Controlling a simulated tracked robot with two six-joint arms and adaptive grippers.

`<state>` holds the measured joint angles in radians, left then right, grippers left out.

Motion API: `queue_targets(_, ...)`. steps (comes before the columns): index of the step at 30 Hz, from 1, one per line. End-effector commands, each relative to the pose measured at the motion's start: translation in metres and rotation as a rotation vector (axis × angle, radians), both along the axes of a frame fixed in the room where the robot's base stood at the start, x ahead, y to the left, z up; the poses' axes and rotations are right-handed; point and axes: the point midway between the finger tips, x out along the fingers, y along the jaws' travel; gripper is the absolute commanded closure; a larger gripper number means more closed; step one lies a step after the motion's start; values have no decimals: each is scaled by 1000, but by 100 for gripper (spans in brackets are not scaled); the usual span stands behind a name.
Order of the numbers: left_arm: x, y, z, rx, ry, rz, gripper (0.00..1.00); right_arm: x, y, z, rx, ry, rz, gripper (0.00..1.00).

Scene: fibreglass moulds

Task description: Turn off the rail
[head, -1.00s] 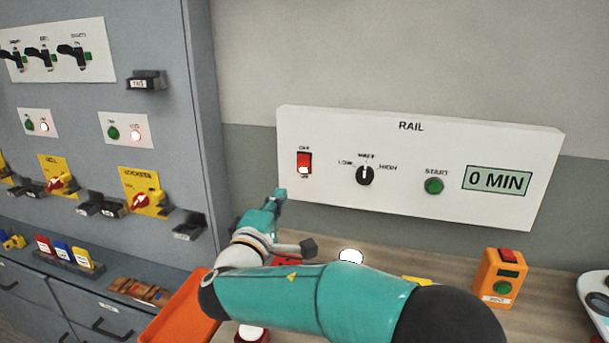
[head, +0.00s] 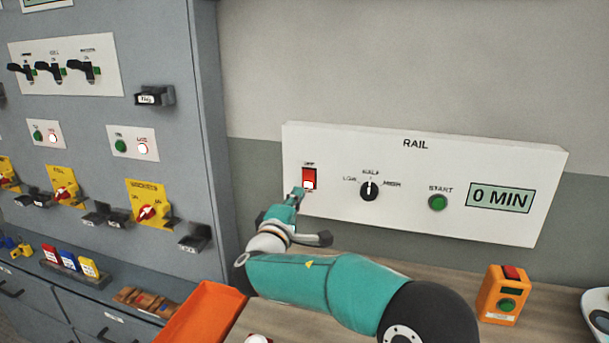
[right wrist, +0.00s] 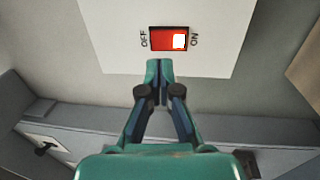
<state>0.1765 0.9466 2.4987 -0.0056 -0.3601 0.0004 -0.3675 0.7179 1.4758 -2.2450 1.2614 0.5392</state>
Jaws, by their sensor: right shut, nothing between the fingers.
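The white RAIL panel (head: 415,160) is on the wall above the bench. Its red rocker switch (head: 309,179) is at the left end, with OFF above it; the lower part is lit white. In the right wrist view the switch (right wrist: 170,39) lies between the labels OFF and ON, lit at the ON end. My right gripper (head: 297,192) is shut and empty, just below and left of the switch. In the right wrist view its fingertips (right wrist: 159,63) are together close to the switch, and I cannot tell whether they touch the panel. My left gripper is not in view.
The panel also has a LOW-HALF-HIGH knob (head: 369,191), a green START button (head: 438,203) and a display reading 0 MIN (head: 500,198). A grey cabinet (head: 160,50) with switches stands at left. An orange tray (head: 205,310) and an orange box (head: 503,295) are on the bench (head: 390,262).

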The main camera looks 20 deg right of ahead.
Motion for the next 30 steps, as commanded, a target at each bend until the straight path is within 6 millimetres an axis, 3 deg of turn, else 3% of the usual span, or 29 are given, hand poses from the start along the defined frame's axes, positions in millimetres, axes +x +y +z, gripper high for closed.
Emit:
queue_targets(6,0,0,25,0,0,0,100,34,-25,8,0,3,-3,100)
queue_targets(12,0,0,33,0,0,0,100,50,-35,9,-1,0,-2,100)
queue_targets(26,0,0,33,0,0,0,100,53,-39,8,1,2,-3,100)
queue_targets(30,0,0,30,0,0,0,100,51,-53,9,15,19,-21,100)
